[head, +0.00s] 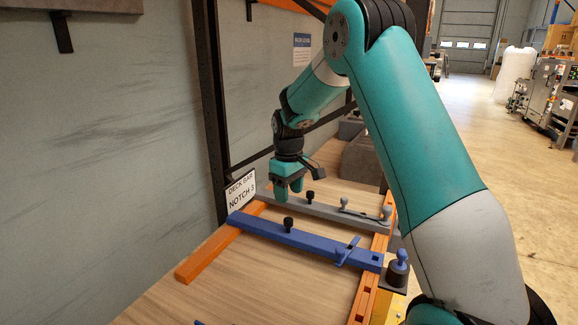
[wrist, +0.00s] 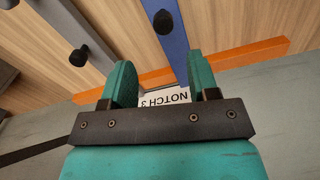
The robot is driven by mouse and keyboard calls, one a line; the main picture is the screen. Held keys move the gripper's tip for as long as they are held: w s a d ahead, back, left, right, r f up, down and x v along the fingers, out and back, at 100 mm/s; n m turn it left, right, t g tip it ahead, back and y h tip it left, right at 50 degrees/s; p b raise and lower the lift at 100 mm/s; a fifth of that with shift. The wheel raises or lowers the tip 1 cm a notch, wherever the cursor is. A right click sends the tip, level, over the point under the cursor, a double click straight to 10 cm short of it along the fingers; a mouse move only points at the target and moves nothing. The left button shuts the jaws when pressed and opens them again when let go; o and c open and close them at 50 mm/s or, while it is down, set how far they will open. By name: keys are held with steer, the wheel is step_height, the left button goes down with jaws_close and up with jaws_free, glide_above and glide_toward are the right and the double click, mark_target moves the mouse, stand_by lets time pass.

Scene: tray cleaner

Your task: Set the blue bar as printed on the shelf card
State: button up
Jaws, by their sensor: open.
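The blue bar (head: 315,242) lies across two orange rails in the head view, with a black knob (head: 288,223) on it and a blue cross lever (head: 347,252) nearer its right end. The shelf card (head: 241,190) reads "DECK BAR NOTCH 3" and stands behind the bar's left end. My gripper (head: 289,189) is open and empty, pointing down above the grey bar, behind the blue bar. In the wrist view, the blue bar (wrist: 178,47) and its knob (wrist: 163,21) are ahead of the fingers. The card (wrist: 165,97) shows upside down between them.
A grey bar (head: 325,210) with its own black knob lies behind the blue one. The right orange rail (head: 364,300) has notches; the left rail (head: 205,256) looks plain. A blue pin (head: 398,262) stands on a dark block beside the bar's right end. Wood in front is mostly clear.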

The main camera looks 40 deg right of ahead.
step_height(320, 180, up, 9)
steer(key=shift+b, duration=0.35)
stand_by(0.3)
steer(key=s+a+r+n+y, duration=0.1)
steer(key=s+a, duration=0.5)
steer(key=a, duration=0.3)
steer(key=s+a+r+n+y, duration=0.1)
steer(key=s+a+r, duration=0.1)
steer(key=s+a, duration=0.6)
steer(key=s+a+f+n+y, duration=0.1)
steer(key=s+a, duration=0.4)
steer(key=s, duration=0.3)
steer(key=s+a+f+y, duration=0.1)
steer(key=s+a, duration=0.3)
steer(key=s, duration=0.4)
steer(key=shift+s+a+n, duration=0.15)
steer(key=shift+a+n, duration=0.2)
steer(key=shift+n, duration=0.05)
